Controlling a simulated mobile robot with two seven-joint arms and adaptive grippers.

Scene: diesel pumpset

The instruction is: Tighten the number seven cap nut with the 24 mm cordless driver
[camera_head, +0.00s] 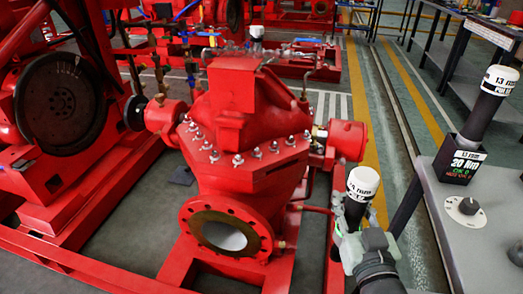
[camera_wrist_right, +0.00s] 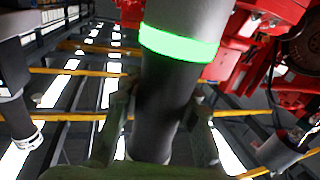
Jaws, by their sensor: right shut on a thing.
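My right gripper (camera_head: 356,214) is shut around the dark grip of a cordless driver (camera_head: 362,186) with a white cap; the cap's lettering is too small to read surely. The driver is roughly upright, right of the red pump (camera_head: 240,115) and apart from it. In the right wrist view my right gripper's fingers (camera_wrist_right: 162,115) close on the driver's dark body (camera_wrist_right: 168,85), which has a glowing green ring. Several silver cap nuts (camera_head: 238,159) line the pump's flange; I cannot tell which is number seven. My left gripper is not in view.
A large dark flywheel (camera_head: 62,103) is at the left. Open floor lies between pump and bench.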

